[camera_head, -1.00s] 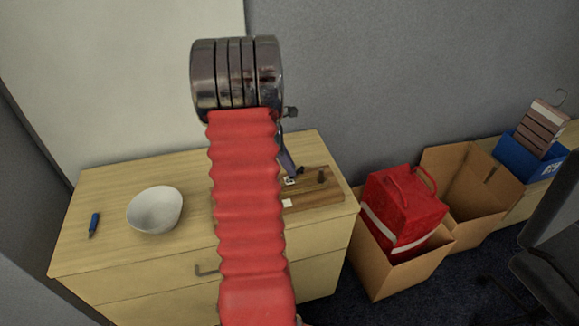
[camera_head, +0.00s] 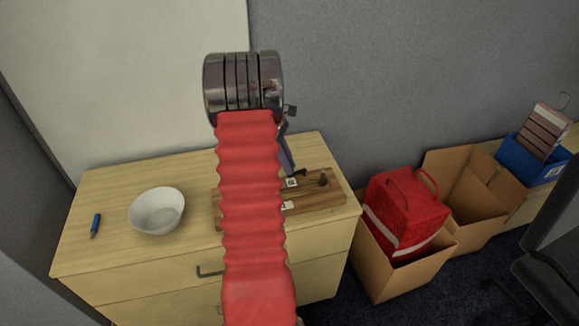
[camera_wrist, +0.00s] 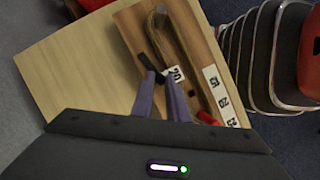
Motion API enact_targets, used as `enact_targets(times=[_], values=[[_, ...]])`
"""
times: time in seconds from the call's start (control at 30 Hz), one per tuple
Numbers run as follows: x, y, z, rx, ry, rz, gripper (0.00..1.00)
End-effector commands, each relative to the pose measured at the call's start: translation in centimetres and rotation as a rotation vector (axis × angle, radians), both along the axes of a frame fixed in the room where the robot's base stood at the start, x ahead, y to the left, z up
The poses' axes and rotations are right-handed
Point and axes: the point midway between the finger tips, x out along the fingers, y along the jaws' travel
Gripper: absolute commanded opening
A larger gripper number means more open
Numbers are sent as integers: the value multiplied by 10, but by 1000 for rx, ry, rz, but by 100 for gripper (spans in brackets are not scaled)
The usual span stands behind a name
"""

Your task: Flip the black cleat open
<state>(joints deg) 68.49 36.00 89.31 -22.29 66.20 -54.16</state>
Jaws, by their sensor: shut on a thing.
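The wooden board (camera_head: 318,201) lies on the cabinet top, partly hidden by my red-sleeved arm. The black cleat (camera_wrist: 148,62) is on the board, beside a white number tag (camera_wrist: 176,73); it shows as a small dark piece in the head view (camera_head: 300,173). My gripper (camera_wrist: 162,78) has purple fingers, which reach down to the board in the wrist view. The fingers are shut on the black cleat, with its end between the fingertips. In the head view the gripper (camera_head: 291,172) is partly behind my arm. The cleat's exact angle is hard to tell.
A rope (camera_wrist: 183,48) runs past a post on the board, near more number tags (camera_wrist: 222,98). A white bowl (camera_head: 157,211) and a blue marker (camera_head: 96,225) sit left. Cardboard boxes, one holding a red bag (camera_head: 402,213), stand right. A wall is behind.

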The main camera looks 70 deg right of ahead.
Motion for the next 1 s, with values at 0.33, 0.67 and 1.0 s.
enact_targets(times=[0.33, 0.67, 1.0], values=[[4, -11, 0, -2, 1, -180, 0], [4, -12, 0, -2, 2, -211, 0], [4, -12, 0, -2, 1, -210, 25]])
